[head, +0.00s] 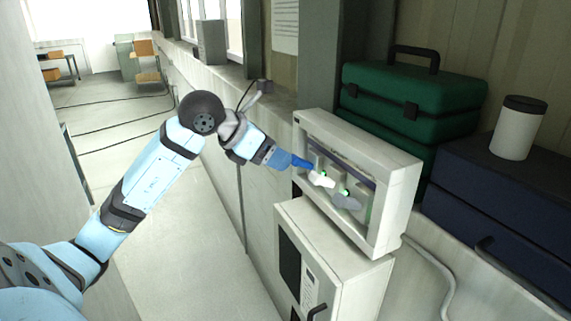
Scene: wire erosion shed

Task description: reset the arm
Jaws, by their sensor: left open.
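A white wall-side box (408,190) with a recessed front stands on top of a pale cabinet. Inside the recess are a white lever-like part (322,179) and a grey one (347,201), with small green spots by them. My left gripper (303,163) reaches into the left part of the recess from the left. Its blue fingertips are at or just short of the white part; I cannot tell whether they touch. The gripper is open. Its far side and part of the recess behind it are hidden. My right gripper is out of view.
The pale cabinet (350,280) below has a keypad and dark handle. Green toolboxes (412,95), a dark blue case (510,190) and a white canister (518,128) stand at right. The floor (185,235) left of the wall is clear; cables lie farther back.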

